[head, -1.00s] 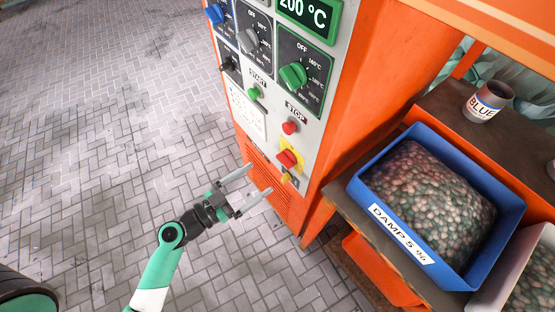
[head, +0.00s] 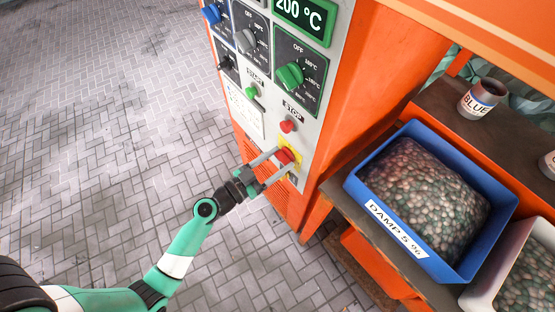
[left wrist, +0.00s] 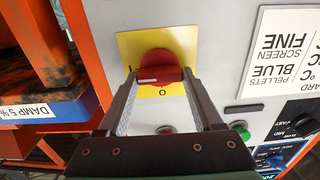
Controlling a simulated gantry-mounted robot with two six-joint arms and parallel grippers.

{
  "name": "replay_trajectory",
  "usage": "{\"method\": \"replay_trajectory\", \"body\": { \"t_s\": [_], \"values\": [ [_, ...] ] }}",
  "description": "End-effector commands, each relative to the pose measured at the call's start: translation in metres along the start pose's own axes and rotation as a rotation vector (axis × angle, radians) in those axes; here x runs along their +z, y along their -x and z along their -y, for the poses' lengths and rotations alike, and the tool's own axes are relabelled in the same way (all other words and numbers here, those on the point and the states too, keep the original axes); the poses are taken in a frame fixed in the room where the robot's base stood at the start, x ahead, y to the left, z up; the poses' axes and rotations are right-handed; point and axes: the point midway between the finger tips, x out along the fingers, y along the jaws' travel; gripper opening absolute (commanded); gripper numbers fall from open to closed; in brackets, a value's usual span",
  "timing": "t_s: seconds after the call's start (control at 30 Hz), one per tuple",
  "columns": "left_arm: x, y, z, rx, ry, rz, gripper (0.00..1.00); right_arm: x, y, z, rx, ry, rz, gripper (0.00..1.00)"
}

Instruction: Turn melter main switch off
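The melter main switch (head: 285,156) is a red rotary knob on a yellow plate, low on the grey panel. In the left wrist view the red knob (left wrist: 160,66) has its white mark to the left, by a mark that looks like "I"; an "O" shows below the knob. My left gripper (head: 283,159) is at the panel with its fingers apart, one on each side of the knob. The fingers (left wrist: 158,82) look open around it; I cannot tell whether they touch it. My right gripper is not in view.
The red stop button (head: 288,126), green start button (head: 251,92) and green temperature knob (head: 290,76) sit above on the panel. A blue bin (head: 484,257) of pellets labelled "DAMP 5 %" stands on the shelf at right. The floor left of the orange melter (head: 358,90) is clear.

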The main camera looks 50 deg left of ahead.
Motion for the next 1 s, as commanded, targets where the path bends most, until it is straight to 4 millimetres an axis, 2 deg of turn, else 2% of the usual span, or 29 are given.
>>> {"method": "replay_trajectory", "body": {
  "t_s": [0.03,0.2,0.23,0.63,1.0],
  "values": [
    [0.0,0.0001,0.0001,0.0,0.0,0.0,0.45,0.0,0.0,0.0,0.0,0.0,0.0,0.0],
    [0.0,0.0002,0.0001,0.0,0.0,0.0,0.15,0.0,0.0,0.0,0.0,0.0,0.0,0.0],
    [0.0,0.0002,0.0001,0.0,0.0,0.0,0.12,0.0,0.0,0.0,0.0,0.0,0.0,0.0],
    [0.0005,0.0003,0.0004,-0.001,0.073,0.0,0.12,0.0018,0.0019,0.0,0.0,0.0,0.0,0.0],
    [0.001,0.0002,0.0014,-0.001,0.353,0.0,0.12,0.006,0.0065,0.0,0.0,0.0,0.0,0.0]
  ]
}}
